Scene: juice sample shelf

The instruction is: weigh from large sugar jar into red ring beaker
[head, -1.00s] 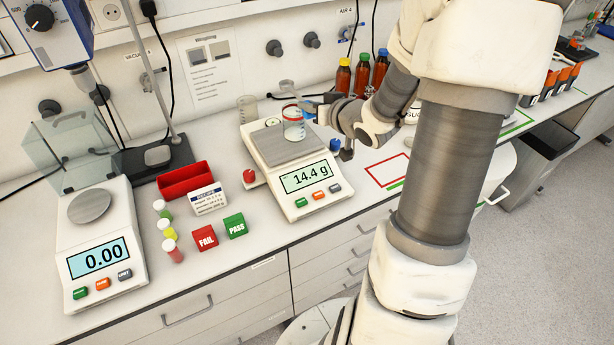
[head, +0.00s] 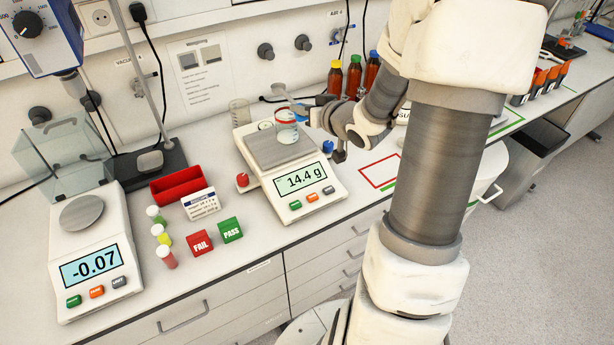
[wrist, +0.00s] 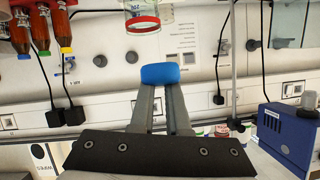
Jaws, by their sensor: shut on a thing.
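The red ring beaker (head: 286,131) stands upright on the pan of the right balance (head: 300,180), whose display reads 14.4 g. It holds pale contents; its red-ringed end also shows at the top of the wrist view (wrist: 143,24). My gripper (head: 312,114) is just right of the beaker. In the wrist view its fingers are shut on a blue handle (wrist: 160,74). A small clear scoop (head: 279,89) at the handle's end is over the beaker; its contents cannot be made out. The sugar jar (head: 403,114) is mostly hidden behind my arm.
An empty glass beaker (head: 240,113) stands behind the balance. Several brown bottles (head: 353,76) stand at the back. A second balance (head: 85,260) reads -0.07. A red tray (head: 178,187), vials and FAIL and PASS blocks lie between. A red-outlined spot (head: 380,171) is clear.

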